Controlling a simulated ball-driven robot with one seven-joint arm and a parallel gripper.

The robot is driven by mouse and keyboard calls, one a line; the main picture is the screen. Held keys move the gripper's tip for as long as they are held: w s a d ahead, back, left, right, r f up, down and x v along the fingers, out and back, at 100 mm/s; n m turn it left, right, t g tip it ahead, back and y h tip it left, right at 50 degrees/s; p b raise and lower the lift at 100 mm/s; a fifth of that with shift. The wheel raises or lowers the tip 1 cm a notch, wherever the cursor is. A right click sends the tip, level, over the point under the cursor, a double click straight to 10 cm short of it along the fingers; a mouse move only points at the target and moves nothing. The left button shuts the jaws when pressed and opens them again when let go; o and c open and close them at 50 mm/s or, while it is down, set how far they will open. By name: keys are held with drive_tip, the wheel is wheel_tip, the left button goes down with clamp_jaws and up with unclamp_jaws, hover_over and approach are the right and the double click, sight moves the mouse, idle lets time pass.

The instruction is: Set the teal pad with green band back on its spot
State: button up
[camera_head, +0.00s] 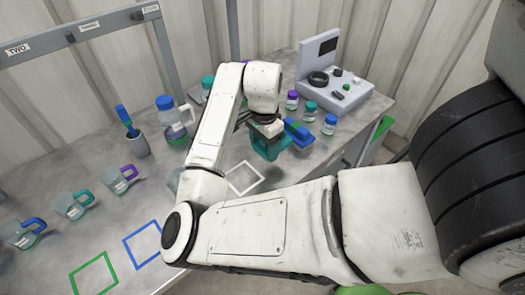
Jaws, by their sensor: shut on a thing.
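My gripper (266,128) is over the right part of the bench, pointing down and shut on a teal thing (269,147), which I take for the teal pad. Its green band cannot be made out clearly, as the gripper hides its top. I cannot tell whether the pad touches the bench. A white square outline (245,178) on the bench lies to the left of and nearer than the pad. A blue square outline (144,245) and a green square outline (94,274) lie further left and nearer.
A blue object (300,132) lies just right of the pad. Small capped jars (309,112) and a grey device (335,85) stand behind it. Handled beakers (118,178) line the left, with a blue-capped bottle (177,120) and a grey cup (137,145) behind. The middle bench is largely clear.

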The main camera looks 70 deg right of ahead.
sight(263, 161)
drive_tip(key=d+f, duration=0.1)
drive_tip(key=f, duration=0.1)
drive_tip(key=w+d+f, duration=0.1)
drive_tip(key=d, duration=0.1)
drive_tip(key=shift+f, duration=0.35)
drive_tip(key=shift+f+p, duration=0.3)
drive_tip(key=shift+f, duration=1.25)
drive_tip(key=shift+f, duration=0.15)
drive_tip(key=o, duration=1.4)
drive_tip(key=shift+w, duration=0.1)
wheel_tip(263, 161, up, 12)
drive_tip(key=shift+r+b, duration=0.15)
drive_tip(key=shift+b, duration=0.25)
